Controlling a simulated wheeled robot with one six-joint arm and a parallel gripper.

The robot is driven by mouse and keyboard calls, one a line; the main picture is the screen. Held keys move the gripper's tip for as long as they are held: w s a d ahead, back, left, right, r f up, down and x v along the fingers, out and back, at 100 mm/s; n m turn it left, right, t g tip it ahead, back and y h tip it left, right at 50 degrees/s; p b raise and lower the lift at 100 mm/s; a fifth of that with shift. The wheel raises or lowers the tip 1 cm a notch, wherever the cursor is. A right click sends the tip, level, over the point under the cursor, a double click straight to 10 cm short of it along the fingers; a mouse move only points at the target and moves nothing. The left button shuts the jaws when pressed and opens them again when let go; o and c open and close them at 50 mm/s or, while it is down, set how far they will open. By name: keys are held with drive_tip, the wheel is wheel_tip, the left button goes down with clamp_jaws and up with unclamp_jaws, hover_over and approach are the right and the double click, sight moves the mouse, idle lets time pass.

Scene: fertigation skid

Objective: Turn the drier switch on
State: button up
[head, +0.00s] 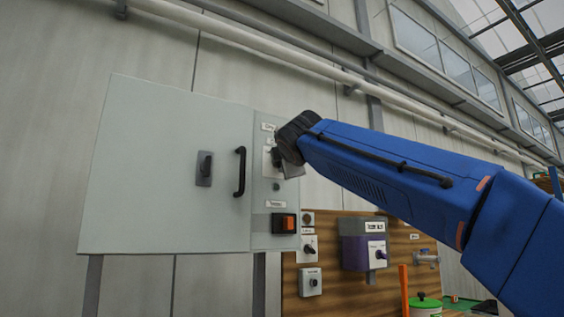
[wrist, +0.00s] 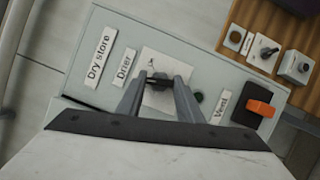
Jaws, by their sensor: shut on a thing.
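The drier switch (wrist: 158,83) is a dark knob on a pale square plate, beside the label "Drier" (wrist: 124,64) in the wrist view. It sits on the narrow right-hand panel of a grey-green cabinet (head: 150,170). My gripper (wrist: 158,84) has its two fingers on either side of the knob and is shut on it. In the head view my gripper (head: 281,157) reaches the panel from the right, and my wrist hides part of the switch and plate. The exact angle of the knob is hard to tell.
An orange rocker switch (head: 284,223) by the label "Vent" (wrist: 221,107) is lower on the same panel. A black door handle (head: 240,172) is just left. A wooden board (head: 330,260) with knob boxes and a purple box (head: 365,252) is below right.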

drive_tip(key=m+g, duration=0.1)
drive_tip(key=m, duration=0.2)
drive_tip(key=m+g, duration=0.2)
drive_tip(key=m, duration=0.1)
drive_tip(key=m+g, duration=0.1)
drive_tip(key=m, duration=0.3)
drive_tip(key=shift+w+r+g, duration=0.1)
drive_tip(key=shift+r+g, duration=0.1)
drive_tip(key=shift+g, duration=0.1)
drive_tip(key=shift+y, duration=0.3)
drive_tip(key=o, duration=1.1)
drive_tip(key=shift+d, duration=0.1)
drive_tip(key=shift+r, duration=0.1)
drive_tip(key=v, duration=1.7)
drive_tip(key=shift+s+r, duration=0.1)
drive_tip(key=shift+s, duration=0.1)
